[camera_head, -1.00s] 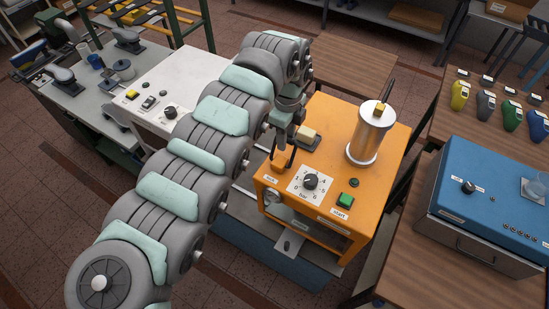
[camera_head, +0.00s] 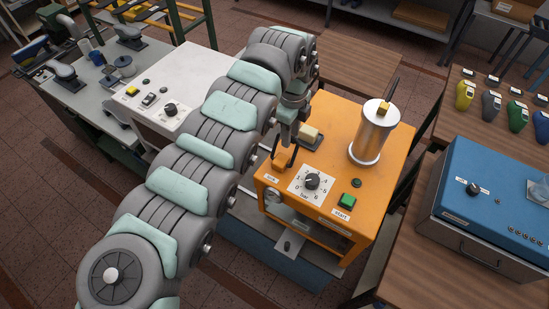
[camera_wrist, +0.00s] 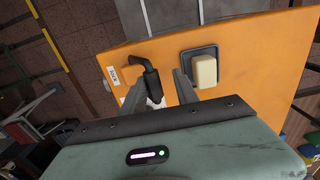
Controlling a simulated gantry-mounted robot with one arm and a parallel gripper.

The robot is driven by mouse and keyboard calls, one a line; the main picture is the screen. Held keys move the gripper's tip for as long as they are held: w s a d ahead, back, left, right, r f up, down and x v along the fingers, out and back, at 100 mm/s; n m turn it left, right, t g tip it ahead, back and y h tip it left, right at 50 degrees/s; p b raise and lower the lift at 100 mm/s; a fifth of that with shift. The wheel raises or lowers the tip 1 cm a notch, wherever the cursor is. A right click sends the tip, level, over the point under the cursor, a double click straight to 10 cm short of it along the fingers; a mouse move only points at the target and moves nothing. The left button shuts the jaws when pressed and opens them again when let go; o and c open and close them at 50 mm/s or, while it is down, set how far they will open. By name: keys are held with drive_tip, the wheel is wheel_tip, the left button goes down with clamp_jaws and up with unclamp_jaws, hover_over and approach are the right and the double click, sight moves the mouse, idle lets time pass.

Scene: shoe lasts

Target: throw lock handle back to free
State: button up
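The lock handle (camera_wrist: 151,78) is a black bent lever on the orange machine, next to a small "lock" label. In the wrist view it stands between the two grey fingers of my gripper (camera_wrist: 160,92), which are apart with a gap between them. I cannot tell whether either finger touches the lever. In the head view my gripper (camera_head: 286,143) is low over the machine's left side, beside an orange block (camera_head: 284,158), and partly hides the handle.
On the orange machine (camera_head: 335,115) stand a cream block on a dark pad (camera_head: 308,136), a metal cylinder (camera_head: 374,135), a pressure dial (camera_head: 312,181) and a green start button (camera_head: 347,201). A white control panel (camera_head: 185,85) is to the left, a blue machine (camera_head: 490,190) to the right.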

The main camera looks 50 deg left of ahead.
drive_tip(key=shift+s, duration=0.2)
drive_tip(key=shift+s+d+b, duration=0.1)
drive_tip(key=shift+s+b, duration=0.2)
drive_tip(key=shift+w+r, duration=0.1)
drive_tip(key=shift+r, duration=3.5)
